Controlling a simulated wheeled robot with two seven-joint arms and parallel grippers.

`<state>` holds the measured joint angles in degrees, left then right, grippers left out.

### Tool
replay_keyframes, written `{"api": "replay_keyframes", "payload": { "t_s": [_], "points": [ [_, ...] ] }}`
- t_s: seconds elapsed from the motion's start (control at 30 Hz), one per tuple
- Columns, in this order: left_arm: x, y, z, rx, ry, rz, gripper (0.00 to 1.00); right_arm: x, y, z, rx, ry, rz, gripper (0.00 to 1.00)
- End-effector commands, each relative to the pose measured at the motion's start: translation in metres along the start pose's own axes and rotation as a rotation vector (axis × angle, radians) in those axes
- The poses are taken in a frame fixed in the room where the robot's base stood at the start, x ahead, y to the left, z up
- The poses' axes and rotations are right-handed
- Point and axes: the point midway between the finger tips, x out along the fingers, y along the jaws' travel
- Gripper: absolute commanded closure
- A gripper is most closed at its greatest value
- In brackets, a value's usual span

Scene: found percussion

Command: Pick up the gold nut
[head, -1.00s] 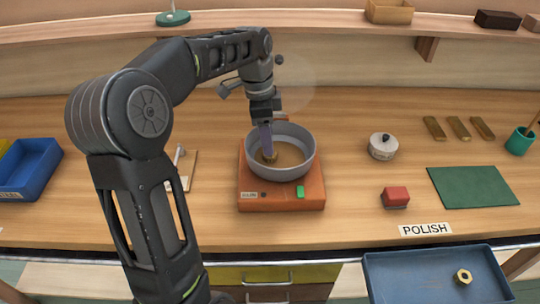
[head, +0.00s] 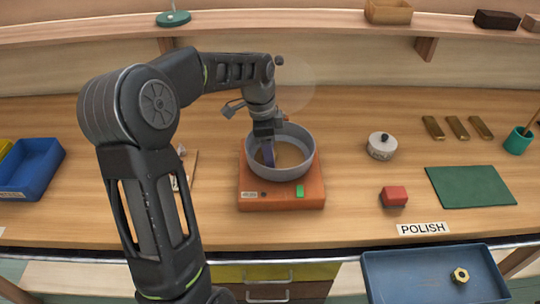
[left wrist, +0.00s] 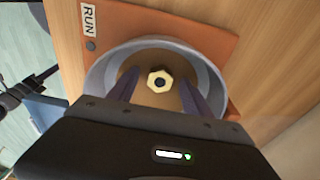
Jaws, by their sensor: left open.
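A gold hex nut (left wrist: 160,82) with a dark hole lies on the brown floor of a grey round bowl (head: 301,139). In the left wrist view it sits between the two fingers of my left gripper (left wrist: 160,88), which is open. In the head view this gripper (head: 268,153) reaches down into the bowl, and the nut there is hidden or hard to make out. The bowl stands on an orange base (head: 265,199) with a green button. A second gold nut (head: 460,275) lies in the blue tray at the lower right. My right gripper is not in view.
The blue tray (head: 395,287) is below the POLISH label (head: 424,228). A blue bin (head: 35,170) is at far left.

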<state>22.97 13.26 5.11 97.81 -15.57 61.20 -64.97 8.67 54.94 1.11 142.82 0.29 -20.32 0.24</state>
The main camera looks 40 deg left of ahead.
Motion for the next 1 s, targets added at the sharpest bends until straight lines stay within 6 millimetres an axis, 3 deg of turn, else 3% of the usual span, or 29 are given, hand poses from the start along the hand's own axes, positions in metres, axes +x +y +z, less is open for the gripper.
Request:
{"api": "replay_keyframes", "payload": {
  "t_s": [0.73, 1.0],
  "points": [
    [-0.0001, 0.0000, 0.0000, 0.000, 0.000, 0.000, 0.99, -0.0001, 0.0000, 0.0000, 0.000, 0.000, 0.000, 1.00],
    [-0.0003, -0.0001, -0.0001, 0.000, 0.000, 0.000, 1.00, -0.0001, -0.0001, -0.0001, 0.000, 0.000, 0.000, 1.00]
  ]
}}
